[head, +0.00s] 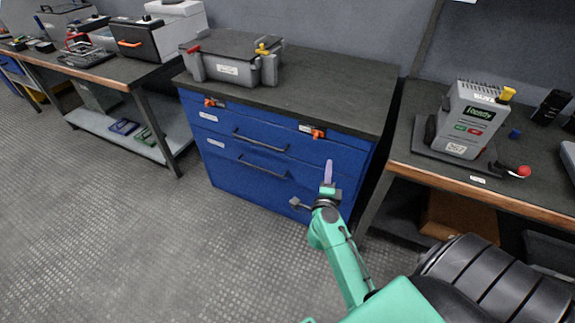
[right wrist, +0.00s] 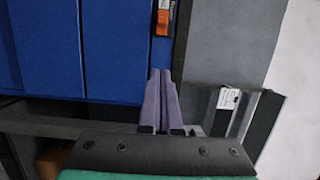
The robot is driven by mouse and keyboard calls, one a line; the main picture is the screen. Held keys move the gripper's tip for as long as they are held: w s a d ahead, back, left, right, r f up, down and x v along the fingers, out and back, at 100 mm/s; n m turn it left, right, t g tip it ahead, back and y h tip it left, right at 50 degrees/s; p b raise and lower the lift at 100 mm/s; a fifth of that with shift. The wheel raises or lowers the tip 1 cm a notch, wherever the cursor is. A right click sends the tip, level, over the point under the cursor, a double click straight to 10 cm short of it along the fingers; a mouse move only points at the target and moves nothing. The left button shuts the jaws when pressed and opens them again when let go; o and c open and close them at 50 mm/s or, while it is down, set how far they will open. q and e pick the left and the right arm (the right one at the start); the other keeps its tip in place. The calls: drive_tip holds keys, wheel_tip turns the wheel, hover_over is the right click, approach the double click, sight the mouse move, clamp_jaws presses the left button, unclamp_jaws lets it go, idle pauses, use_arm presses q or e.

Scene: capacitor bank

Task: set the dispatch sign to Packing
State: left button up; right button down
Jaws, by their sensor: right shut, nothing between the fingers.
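No sign that I can surely name the dispatch sign shows in either view. A grey device (head: 468,118) with a green screen, which seems to read "Ready", stands on the right bench in the head view. It has a green and a red button. My right gripper (head: 328,170) is shut and empty, pointing up in front of the blue drawer cabinet (head: 232,168). Its lilac fingers (right wrist: 160,100) lie together in the right wrist view, with nothing between them.
A grey lidded case (head: 232,70) with red and yellow latches stands on the cabinet. Orange latches (head: 312,132) sit on its drawers. A red ball knob (head: 523,171) stands at the right bench's front edge. The left bench holds several boxes. Floor on the left is clear.

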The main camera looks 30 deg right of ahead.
sight(322, 136)
drive_tip(key=b+x, duration=0.1)
drive_tip(key=x, duration=0.9)
drive_tip(key=shift+s+d, duration=0.1)
drive_tip(key=shift+d, duration=0.15)
drive_tip(key=w+a, duration=0.1)
drive_tip(key=w+a+b, duration=0.1)
drive_tip(key=w, duration=0.1)
drive_tip(key=shift+w+f, duration=0.1)
drive_tip(key=shift+f, duration=0.05)
use_arm(q)
drive_tip(key=shift+w+d+f, duration=0.8)
drive_tip(key=shift+d+f, duration=0.15)
drive_tip(key=shift+f, duration=0.05)
use_arm(e)
drive_tip(key=shift+w, duration=0.2)
